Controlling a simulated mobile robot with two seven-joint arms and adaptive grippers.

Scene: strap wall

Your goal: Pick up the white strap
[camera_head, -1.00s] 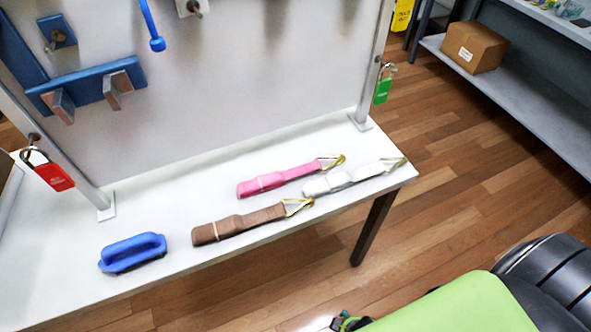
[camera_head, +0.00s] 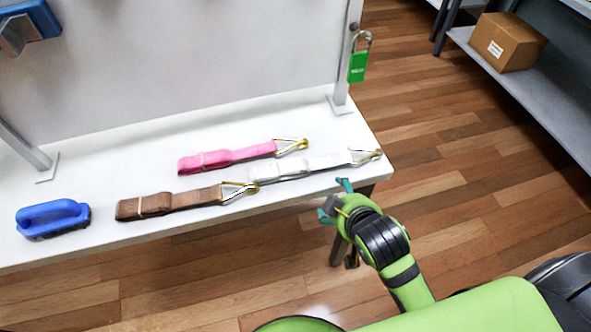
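The white strap (camera_head: 302,167) lies flat on the white table (camera_head: 110,165) near its right front corner, with a brass-coloured hook at its right end. My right gripper (camera_head: 334,201) comes in from the lower right, just off the table's front edge. Its teal fingertips are apart with nothing between them, and it is in front of the strap, not touching it. My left gripper is out of view.
A pink strap (camera_head: 228,157) lies behind the white strap, and a brown strap (camera_head: 170,203) lies to its left. A blue-handled brush (camera_head: 53,216) is further left. A panel (camera_head: 200,60) with a green padlock (camera_head: 358,66) stands behind. A cardboard box (camera_head: 508,42) sits on a shelf.

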